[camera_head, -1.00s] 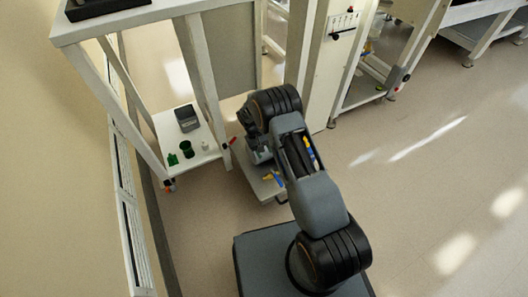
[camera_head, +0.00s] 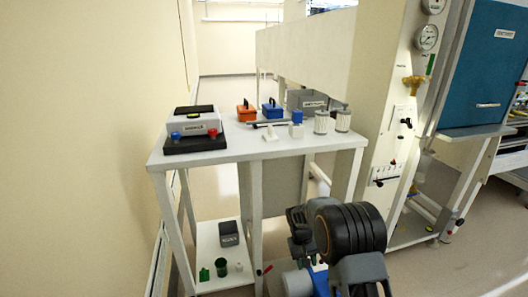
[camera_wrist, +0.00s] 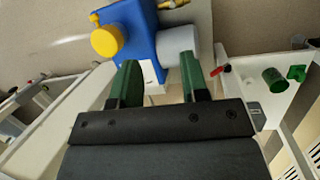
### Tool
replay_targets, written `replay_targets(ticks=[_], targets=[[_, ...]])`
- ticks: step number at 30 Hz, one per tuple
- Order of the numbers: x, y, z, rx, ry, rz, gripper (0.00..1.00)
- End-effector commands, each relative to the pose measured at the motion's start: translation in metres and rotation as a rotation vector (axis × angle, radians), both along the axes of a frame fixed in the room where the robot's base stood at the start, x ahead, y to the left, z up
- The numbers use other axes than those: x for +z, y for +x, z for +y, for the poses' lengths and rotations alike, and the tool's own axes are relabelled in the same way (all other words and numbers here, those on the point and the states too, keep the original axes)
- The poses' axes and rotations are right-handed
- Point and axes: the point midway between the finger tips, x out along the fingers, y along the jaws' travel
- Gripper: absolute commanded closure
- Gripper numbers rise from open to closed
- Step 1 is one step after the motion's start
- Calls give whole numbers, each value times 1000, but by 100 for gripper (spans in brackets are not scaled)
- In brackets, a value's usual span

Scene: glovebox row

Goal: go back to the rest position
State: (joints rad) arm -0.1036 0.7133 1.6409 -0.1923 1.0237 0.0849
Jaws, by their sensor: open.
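My gripper (camera_wrist: 159,78) shows in the wrist view with its two green fingers apart and nothing held between them. A blue device (camera_wrist: 140,32) with a yellow knob (camera_wrist: 107,41) and a grey-white cylinder (camera_wrist: 178,45) lies beyond the fingertips. In the head view my arm rises at the bottom, right of centre, and its dark joints stand in front of the table's right legs. The gripper's fingers cannot be made out there. Part of the blue device (camera_head: 320,284) shows low beside the arm.
A white table (camera_head: 230,152) holds a dark-based instrument (camera_head: 195,143), an orange case (camera_head: 246,112), a blue case (camera_head: 272,108) and two ribbed cylinders. Its lower shelf (camera_head: 208,262) carries a grey device (camera_head: 229,233) and a green cup (camera_head: 221,267). Gauge panel and glovebox stand right.

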Motion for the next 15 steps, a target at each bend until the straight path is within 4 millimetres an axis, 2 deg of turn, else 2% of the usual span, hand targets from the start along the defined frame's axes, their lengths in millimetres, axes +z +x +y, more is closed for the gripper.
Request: replay_targets(ticks=[1, 3, 5, 6, 9, 12, 15], targets=[[65, -7, -2, -10, 15, -39, 59], [121, -20, -5, -22, 35, -86, 59], [168, -34, -7, -31, 52, -128, 59], [199, -44, -8, -38, 65, -156, 59], [272, -74, -11, -53, 95, -231, 59], [333, -106, -14, -67, 122, -302, 59], [380, -138, -16, -76, 145, -368, 59]])
